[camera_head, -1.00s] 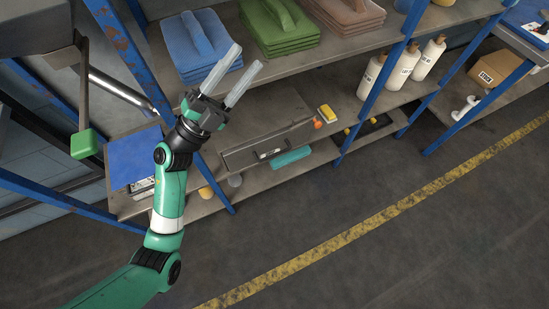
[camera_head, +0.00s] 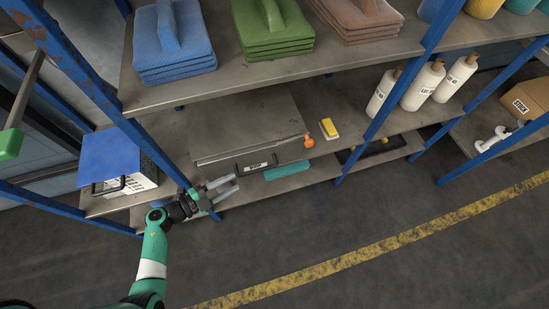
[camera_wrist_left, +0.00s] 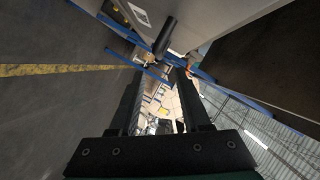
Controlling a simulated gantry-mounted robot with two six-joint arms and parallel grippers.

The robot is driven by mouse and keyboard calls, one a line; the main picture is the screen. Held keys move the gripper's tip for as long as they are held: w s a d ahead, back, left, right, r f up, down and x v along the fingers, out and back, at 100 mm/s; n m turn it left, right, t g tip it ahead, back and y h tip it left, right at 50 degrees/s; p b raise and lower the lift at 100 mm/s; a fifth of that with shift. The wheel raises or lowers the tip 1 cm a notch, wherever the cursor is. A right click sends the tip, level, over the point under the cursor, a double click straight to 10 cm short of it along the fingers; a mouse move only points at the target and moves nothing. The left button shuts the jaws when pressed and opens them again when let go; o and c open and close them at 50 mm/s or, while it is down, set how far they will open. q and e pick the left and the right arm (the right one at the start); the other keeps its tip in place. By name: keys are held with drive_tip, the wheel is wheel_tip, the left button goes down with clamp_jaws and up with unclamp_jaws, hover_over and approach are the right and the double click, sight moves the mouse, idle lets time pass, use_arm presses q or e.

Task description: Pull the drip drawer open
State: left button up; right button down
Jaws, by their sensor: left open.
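The drip drawer (camera_head: 225,168) is a wide grey metal front under a flat grey top on the lower shelf in the head view. It looks shut. Its black bar handle (camera_head: 256,169) has a white label beside it. In the wrist view the handle is a dark bar (camera_wrist_left: 165,35) beyond the fingertips, beside the pale drawer front (camera_wrist_left: 195,20). My left gripper (camera_head: 235,181) is open and empty, just left of the handle and slightly lower. It is apart from the handle. My right gripper is not in view.
A blue-topped box (camera_head: 110,155) stands left of the drawer. A blue post (camera_head: 205,200) is close to my left gripper. A teal item (camera_head: 287,170) lies below the drawer's right side. An orange knob (camera_head: 308,141) and yellow block (camera_head: 328,128) are at right. Floor in front is clear.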

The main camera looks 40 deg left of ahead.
sight(256, 170)
use_arm(q)
drive_tip(key=b+x, duration=0.1)
drive_tip(key=x, duration=0.2)
drive_tip(key=b+x, duration=0.2)
drive_tip(key=x, duration=0.1)
drive_tip(key=b+x, duration=0.2)
drive_tip(key=x, duration=0.2)
drive_tip(key=shift+s+f, duration=0.1)
drive_tip(key=shift+f, duration=0.2)
drive_tip(key=shift+w+d+b, duration=0.1)
drive_tip(key=shift+w+b, duration=0.25)
drive_tip(key=shift+w, duration=0.2)
drive_tip(key=shift+r, duration=0.1)
clamp_jaws()
idle(0.4)
